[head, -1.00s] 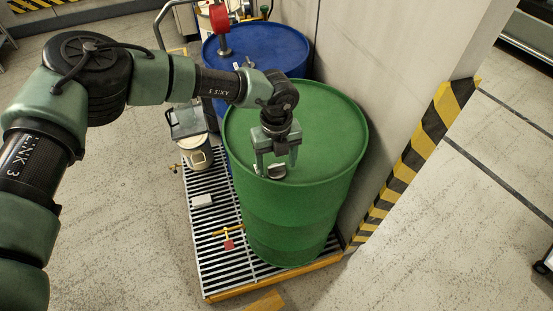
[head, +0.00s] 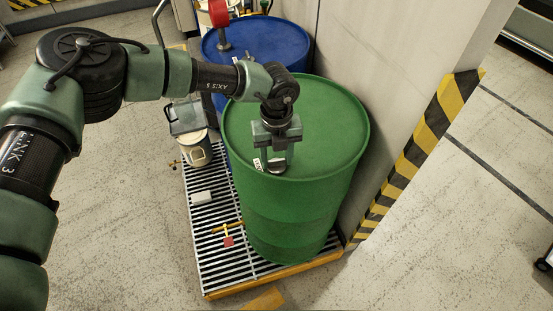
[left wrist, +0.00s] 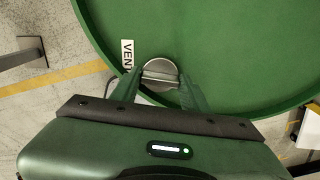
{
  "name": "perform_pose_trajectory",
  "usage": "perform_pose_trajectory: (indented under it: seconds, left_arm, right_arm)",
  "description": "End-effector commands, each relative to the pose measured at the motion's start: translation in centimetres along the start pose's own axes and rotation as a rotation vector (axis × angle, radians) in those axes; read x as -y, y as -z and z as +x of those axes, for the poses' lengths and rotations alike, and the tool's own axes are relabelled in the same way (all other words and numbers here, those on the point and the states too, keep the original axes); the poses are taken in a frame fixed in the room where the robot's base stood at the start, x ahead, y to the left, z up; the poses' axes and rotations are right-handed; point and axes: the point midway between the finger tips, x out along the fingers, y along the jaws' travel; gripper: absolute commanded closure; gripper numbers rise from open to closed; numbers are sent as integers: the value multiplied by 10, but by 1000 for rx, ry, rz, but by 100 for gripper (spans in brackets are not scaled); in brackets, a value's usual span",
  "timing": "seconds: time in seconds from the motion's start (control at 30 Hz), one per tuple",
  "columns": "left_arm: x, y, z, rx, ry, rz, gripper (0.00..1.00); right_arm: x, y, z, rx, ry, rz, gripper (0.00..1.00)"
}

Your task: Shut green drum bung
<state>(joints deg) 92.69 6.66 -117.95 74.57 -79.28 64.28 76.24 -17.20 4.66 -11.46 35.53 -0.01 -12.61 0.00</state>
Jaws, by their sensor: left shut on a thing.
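The green drum (head: 335,125) stands upright on a slatted pallet, and its top also shows in the left wrist view (left wrist: 245,50). The bung (left wrist: 160,69) is a round grey metal cap with a raised bar, near the drum's rim beside a white label reading "VENT" (left wrist: 127,55). In the head view the bung (head: 277,168) is partly hidden by the fingers. My left gripper (head: 276,160) points down over the drum top and is shut on the bung; it also shows in the left wrist view (left wrist: 161,84). My right gripper is out of view.
A blue drum (head: 285,48) with a red-headed pump (head: 219,14) stands behind. The slatted pallet (head: 215,240) carries a white block (head: 202,197) and a yellow valve with a red tag (head: 228,241). A white bucket (head: 197,150) stands left. A wall with a striped corner (head: 440,115) is close on the right.

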Motion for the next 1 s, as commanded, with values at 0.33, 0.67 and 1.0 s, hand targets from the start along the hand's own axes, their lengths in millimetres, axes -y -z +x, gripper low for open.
perform_pose_trajectory:
  seconds: [0.33, 0.67, 1.0]
  left_arm:
    - [0, 0, 6, 1, 3, 299, 95]
    - [0, 0, 6, 1, 3, 611, 95]
    - [0, 0, 4, 2, 2, 935, 95]
  right_arm:
    - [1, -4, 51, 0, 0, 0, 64]
    - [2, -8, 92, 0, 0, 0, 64]
    - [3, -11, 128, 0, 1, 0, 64]
